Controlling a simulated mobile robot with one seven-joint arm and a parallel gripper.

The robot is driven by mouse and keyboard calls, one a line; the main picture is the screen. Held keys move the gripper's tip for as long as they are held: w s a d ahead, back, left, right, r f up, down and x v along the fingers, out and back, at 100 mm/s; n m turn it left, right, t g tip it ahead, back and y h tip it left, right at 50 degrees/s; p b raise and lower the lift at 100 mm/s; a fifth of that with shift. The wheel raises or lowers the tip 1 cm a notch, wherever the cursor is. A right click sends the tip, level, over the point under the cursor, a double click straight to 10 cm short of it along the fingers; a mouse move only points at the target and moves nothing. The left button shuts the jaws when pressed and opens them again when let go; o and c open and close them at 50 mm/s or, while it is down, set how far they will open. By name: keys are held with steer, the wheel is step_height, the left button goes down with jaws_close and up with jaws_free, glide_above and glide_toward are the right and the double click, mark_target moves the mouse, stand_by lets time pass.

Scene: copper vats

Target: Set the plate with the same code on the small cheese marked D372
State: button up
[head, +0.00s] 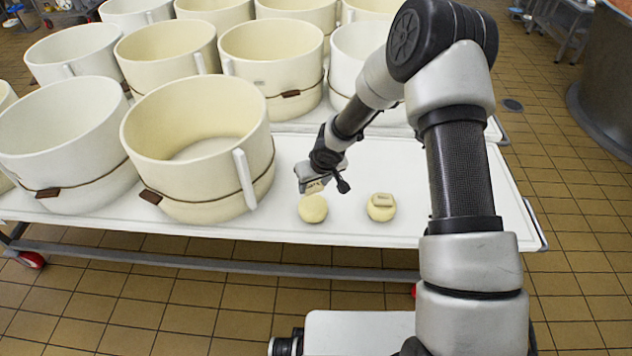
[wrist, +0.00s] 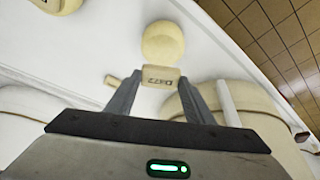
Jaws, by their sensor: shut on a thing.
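My gripper (head: 313,186) is shut on a small pale plate (wrist: 160,76), which reads D372 in the wrist view. The plate also shows at the fingertips in the head view (head: 315,188). A small round yellow cheese (head: 313,209) sits on the white table just below the gripper. It also shows bare-topped beyond the plate in the wrist view (wrist: 162,41). No code on it is legible. A second small cheese (head: 381,211) to the right bears a plate (head: 383,200) of its own; its code is too small to read.
Several cream vats (head: 200,150) with brown straps crowd the left and back of the white table (head: 460,215). The table's front edge lies close to both cheeses.

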mark_target(316, 192)
steer(key=shift+f+b, duration=2.1)
steer(key=shift+f, duration=0.6)
steer(key=shift+f+b, duration=0.65)
steer(key=o, duration=1.1)
steer(key=shift+o, duration=0.2)
steer(key=p+v, duration=0.6)
steer(key=v, duration=1.1)
steer(key=shift+r, duration=0.3)
steer(key=shift+r, duration=0.1)
